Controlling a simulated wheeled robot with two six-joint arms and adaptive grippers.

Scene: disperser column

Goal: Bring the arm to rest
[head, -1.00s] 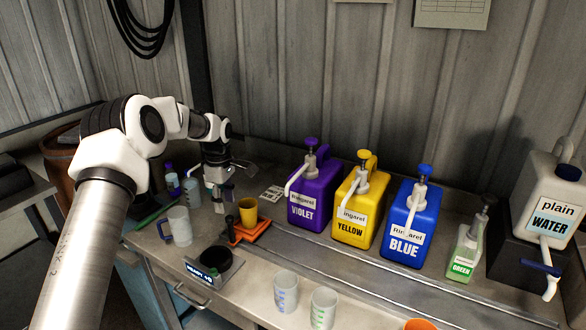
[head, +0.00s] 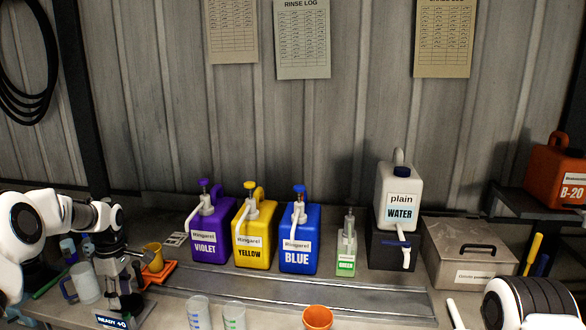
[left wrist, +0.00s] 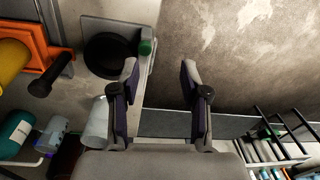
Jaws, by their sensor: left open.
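My left arm (head: 25,235) comes in from the left edge in the head view. My left gripper (head: 130,300) points down over the bench front, partly covering the scale marked READY (head: 112,321). In the left wrist view the two fingers of the left gripper (left wrist: 158,75) stand apart with nothing between them. The scale's dark round pan (left wrist: 108,55) lies beside the left finger there. A white arm part of mine (head: 530,303) shows at the lower right in the head view. The right gripper does not show.
A yellow cup (head: 152,256) on an orange stand and a clear jug (head: 86,284) are near the left gripper. Violet (head: 209,238), yellow (head: 254,238) and blue (head: 300,243) pump jugs line the back. Clear beakers (head: 199,313) and an orange cup (head: 317,318) stand in front.

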